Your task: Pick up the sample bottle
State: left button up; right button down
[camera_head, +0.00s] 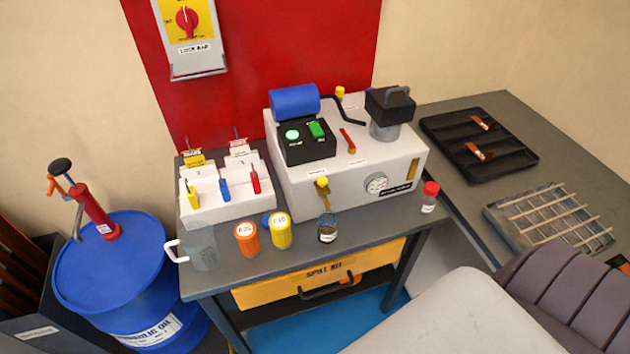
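A small clear bottle with a red cap and a white label (429,198) stands upright at the right end of the grey bench, beside the white machine; it looks like the sample bottle. A small open-looking jar with dark contents and a label (327,229) stands at the bench's front edge, below the machine's yellow-handled tap (322,184). Neither of my grippers is in view, and nothing touches the bottle or the jar.
The white machine (345,165) stands behind the jar. Orange (246,238) and yellow (280,231) containers and a clear jug (200,248) stand to the left. A black tray (478,139) and slatted rack (550,221) lie on the right table. Pale and dark ribbed shapes fill the lower right.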

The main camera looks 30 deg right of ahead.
aim_at(326, 234)
jog(key=k+l+z, duration=0.1)
jog(key=z, duration=0.85)
jog(key=k+l, duration=0.05)
